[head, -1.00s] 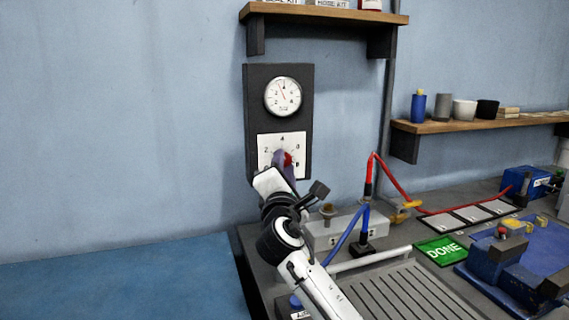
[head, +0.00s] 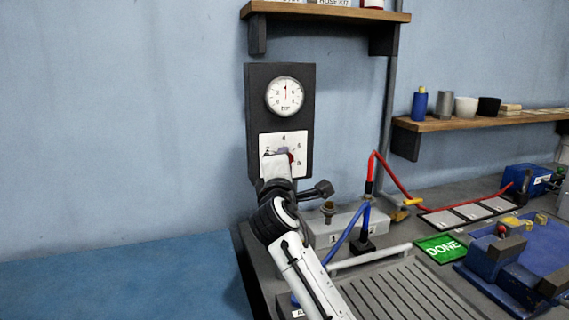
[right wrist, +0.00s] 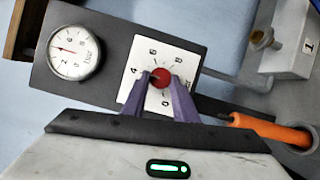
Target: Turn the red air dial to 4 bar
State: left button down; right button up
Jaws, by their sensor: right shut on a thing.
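The red air dial (right wrist: 161,77) sits in the middle of a white scale plate (right wrist: 185,50) with numbers around it. My right gripper (right wrist: 168,98) is shut on the dial, its purple fingers on either side of the knob. In the head view the gripper (head: 281,157) covers most of the dial; a bit of red (head: 291,158) shows at its right. The dial's own pointer is too small to read. Above it, the round pressure gauge (head: 285,97) has its needle pointing about straight up; it also shows in the right wrist view (right wrist: 75,54). My left gripper is not in view.
Dial and gauge share a dark panel (head: 252,120) on the blue wall. A wooden shelf (head: 330,13) hangs above. A grey block (head: 348,222) with blue and red hoses stands below right, beside a green DONE plate (head: 441,248). The wall left of the panel is clear.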

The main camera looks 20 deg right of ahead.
jog(key=o, duration=1.1)
jog(key=shift+c, duration=0.2)
jog(key=shift+s, duration=0.1)
jog(key=b+v, duration=0.1)
jog(key=v, duration=0.9)
jog(key=shift+b, duration=0.3)
jog(key=shift+f, duration=0.1)
